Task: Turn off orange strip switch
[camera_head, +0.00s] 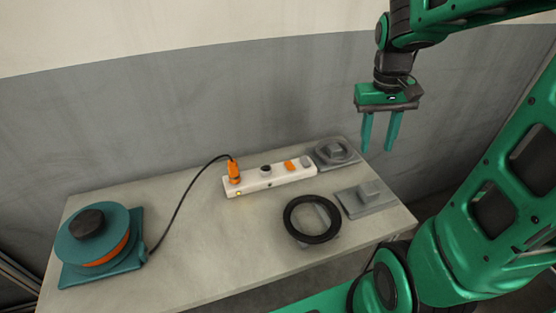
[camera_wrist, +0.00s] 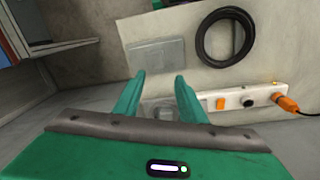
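The white power strip (camera_head: 270,179) lies near the back edge of the table. An orange rocker switch (camera_head: 289,166) sits on its top, right of a round dark socket or knob (camera_head: 265,170). An orange plug (camera_head: 234,172) with a black cord stands in the strip's left end, near a small yellow light. The strip (camera_wrist: 255,97) and orange switch (camera_wrist: 221,103) also show in the wrist view, right of my fingers. My gripper (camera_head: 380,148) is open and empty, fingers pointing down, above and right of the strip. It also shows in the wrist view (camera_wrist: 162,78).
A teal reel (camera_head: 92,236) with orange inside stands at the table's left, its cord running to the plug. A black ring (camera_head: 312,219) lies at the front right. Grey fixtures (camera_head: 365,200) (camera_head: 336,153) sit at the right edge. The table's middle is clear.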

